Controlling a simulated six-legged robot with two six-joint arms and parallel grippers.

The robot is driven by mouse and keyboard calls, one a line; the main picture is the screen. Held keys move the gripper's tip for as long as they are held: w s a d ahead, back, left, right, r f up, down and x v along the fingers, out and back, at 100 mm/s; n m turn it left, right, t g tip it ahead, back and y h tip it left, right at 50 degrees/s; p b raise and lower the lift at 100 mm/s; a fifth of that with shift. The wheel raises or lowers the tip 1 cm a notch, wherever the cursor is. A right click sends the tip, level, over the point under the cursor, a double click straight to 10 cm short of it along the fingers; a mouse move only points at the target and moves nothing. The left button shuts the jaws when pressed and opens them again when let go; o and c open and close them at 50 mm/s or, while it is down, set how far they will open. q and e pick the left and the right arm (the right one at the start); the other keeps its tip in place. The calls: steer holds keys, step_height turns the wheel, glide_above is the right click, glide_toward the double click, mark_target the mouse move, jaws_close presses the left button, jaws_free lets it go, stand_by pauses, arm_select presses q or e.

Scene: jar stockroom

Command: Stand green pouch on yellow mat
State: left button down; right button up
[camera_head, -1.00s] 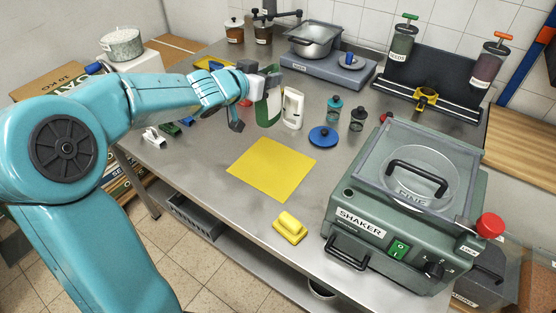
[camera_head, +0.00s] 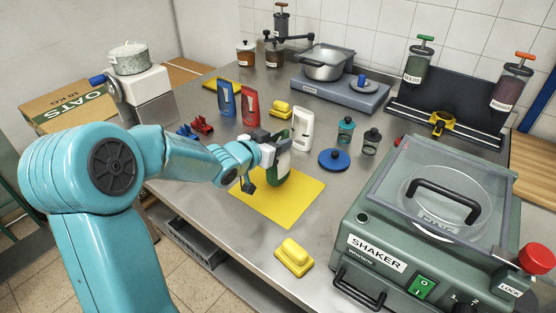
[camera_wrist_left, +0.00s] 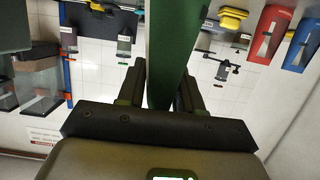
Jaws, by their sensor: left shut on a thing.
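The green pouch (camera_head: 280,172) is upright in my left gripper (camera_head: 272,150), over the back part of the yellow mat (camera_head: 290,208). I cannot tell whether its bottom touches the mat. In the left wrist view the pouch (camera_wrist_left: 175,45) is a green strip between the two dark fingers of the left gripper (camera_wrist_left: 160,92), which are shut on it. The gripper hides part of the pouch in the head view. The front of the mat is bare. My right gripper is not in view.
A white pouch (camera_head: 303,128) stands just behind the mat. Blue (camera_head: 226,98) and red (camera_head: 250,105) pouches stand farther back left. A blue lid (camera_head: 333,160) lies right of the mat. A yellow block (camera_head: 293,258) lies in front; the shaker (camera_head: 415,235) stands at right.

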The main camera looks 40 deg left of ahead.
arm_select(q)
step_height(320, 180, down, 4)
steer(key=shift+s+r+b, duration=0.15)
steer(key=shift+b, duration=0.25)
steer(key=shift+f, duration=0.25)
steer(key=shift+r, duration=0.1)
steer(key=c, duration=0.7)
jaws_free()
steer(key=shift+c, duration=0.2)
steer(key=v, duration=1.2)
steer(key=shift+p, duration=0.4)
